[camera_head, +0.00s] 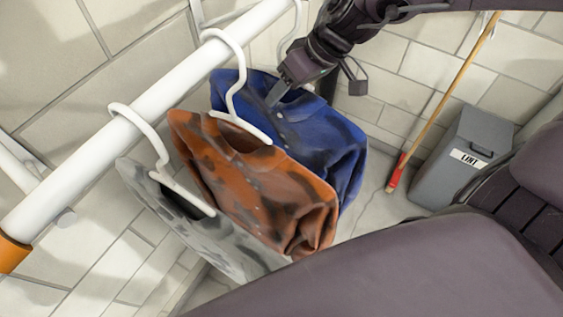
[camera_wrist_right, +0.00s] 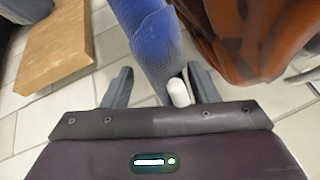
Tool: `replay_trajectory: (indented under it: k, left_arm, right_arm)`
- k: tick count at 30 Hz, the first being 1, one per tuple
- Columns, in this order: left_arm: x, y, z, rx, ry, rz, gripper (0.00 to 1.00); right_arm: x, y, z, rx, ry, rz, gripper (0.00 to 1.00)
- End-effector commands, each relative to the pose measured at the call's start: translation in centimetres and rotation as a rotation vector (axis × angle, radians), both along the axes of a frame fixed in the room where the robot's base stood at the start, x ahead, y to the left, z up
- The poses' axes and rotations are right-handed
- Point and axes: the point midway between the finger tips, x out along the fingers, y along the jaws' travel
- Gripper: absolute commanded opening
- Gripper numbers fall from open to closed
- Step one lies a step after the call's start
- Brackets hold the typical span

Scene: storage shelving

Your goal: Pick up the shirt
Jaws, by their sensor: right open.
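A blue shirt (camera_head: 318,135) hangs at the back of a white rail, and it also shows in the right wrist view (camera_wrist_right: 150,45). An orange and dark patterned shirt (camera_head: 262,190) hangs in front of it, and a grey patterned shirt (camera_head: 190,235) is nearest. My right gripper (camera_head: 277,92) is at the blue shirt's collar. In the wrist view the open fingers (camera_wrist_right: 161,88) stand apart, with blue cloth between them and a white hanger end (camera_wrist_right: 178,92) close to the right finger. My left gripper is not in view.
The white rail (camera_head: 165,90) with white hangers (camera_head: 233,75) runs diagonally at the left. A grey bin labelled LINT (camera_head: 460,165) and a broom (camera_head: 440,105) stand at the right.

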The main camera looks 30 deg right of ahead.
Motion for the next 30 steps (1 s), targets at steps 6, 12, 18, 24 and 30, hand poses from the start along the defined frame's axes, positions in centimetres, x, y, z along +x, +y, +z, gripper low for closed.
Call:
replay_trajectory:
  k: [6, 12, 18, 24, 30]
  left_arm:
    - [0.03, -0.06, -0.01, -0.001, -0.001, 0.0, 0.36]
    - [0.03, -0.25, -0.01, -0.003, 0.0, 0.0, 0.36]
    - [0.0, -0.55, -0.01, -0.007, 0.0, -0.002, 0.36]
    - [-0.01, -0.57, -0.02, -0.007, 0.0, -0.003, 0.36]
    - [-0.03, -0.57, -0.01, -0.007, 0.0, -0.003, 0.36]
  right_arm:
    - [0.0, -0.01, 0.02, 0.0, 0.0, 0.0, 0.4]
    - [-0.01, -0.02, 0.02, 0.0, 0.0, 0.0, 0.13]
    - [-0.02, -0.03, 0.0, 0.0, 0.0, -0.001, 0.0]
    - [-0.04, -0.06, -0.06, 0.0, 0.003, -0.002, 0.0]
    - [-0.04, -0.08, -0.05, 0.0, 0.003, -0.002, 0.0]
